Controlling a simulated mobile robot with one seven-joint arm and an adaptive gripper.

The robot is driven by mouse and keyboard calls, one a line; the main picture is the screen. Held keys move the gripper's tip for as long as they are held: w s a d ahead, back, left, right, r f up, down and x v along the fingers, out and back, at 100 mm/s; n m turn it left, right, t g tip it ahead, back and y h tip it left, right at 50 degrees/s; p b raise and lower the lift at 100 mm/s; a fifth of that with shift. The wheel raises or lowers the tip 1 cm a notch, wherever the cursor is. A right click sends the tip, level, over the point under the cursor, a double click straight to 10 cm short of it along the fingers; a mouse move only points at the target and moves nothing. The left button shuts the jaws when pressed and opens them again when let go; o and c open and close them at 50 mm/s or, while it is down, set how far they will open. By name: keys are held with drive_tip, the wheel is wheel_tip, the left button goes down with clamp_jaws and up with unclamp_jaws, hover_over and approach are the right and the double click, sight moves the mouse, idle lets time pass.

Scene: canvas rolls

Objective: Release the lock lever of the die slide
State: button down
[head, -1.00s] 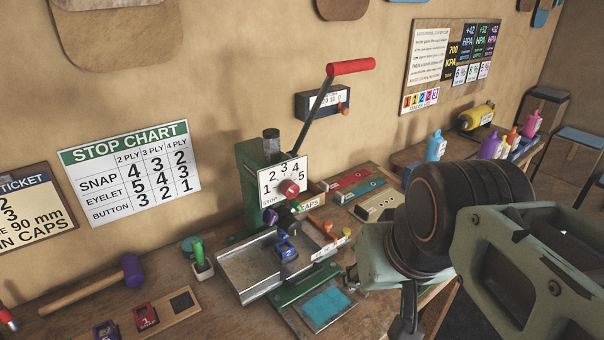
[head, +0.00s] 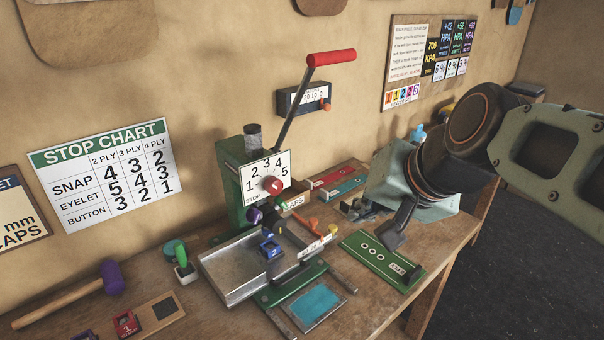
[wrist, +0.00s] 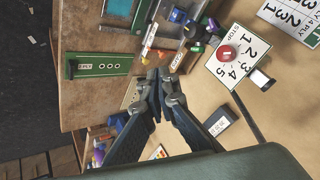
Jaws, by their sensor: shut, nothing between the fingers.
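The die slide (head: 228,275) is a grey metal tray on the green press (head: 232,180), with a blue die (head: 270,248) on it. At its right side are a lever with a yellow tip (head: 333,229) and an orange lever (head: 313,223); I cannot tell which is the lock lever.
A green plate with holes (head: 382,260) lies at the bench's right edge. A blue pad (head: 315,303) lies in front of the press. The red-handled press arm (head: 332,58) rises above. A purple mallet (head: 110,278) and a green-handled tool (head: 182,258) are at left.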

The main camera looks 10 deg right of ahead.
drive_tip(key=w+d+r+m+t+h+b, duration=0.2)
drive_tip(key=w+d+r+m+t+b, duration=0.15)
drive_tip(key=w+d+m, duration=0.7)
drive_tip(key=w+d+r+m+t+h+b, duration=0.25)
drive_tip(key=w+d+r+m, duration=0.4)
drive_tip(key=d, duration=0.85)
drive_tip(key=s+a+f+n+g+y, duration=0.1)
drive_tip(key=a+f+n+g, duration=0.1)
drive_tip(key=a+f, duration=0.8)
drive_tip(key=s+a+f+n+g+y+b, duration=0.1)
drive_tip(key=s+a+f+n+g+y, duration=0.1)
drive_tip(key=a+f, duration=0.9)
wheel_tip(320, 180, down, 8)
drive_tip(key=shift+a+r+g, duration=0.1)
drive_tip(key=shift+a+g, duration=0.05)
drive_tip(key=shift+g, duration=0.45)
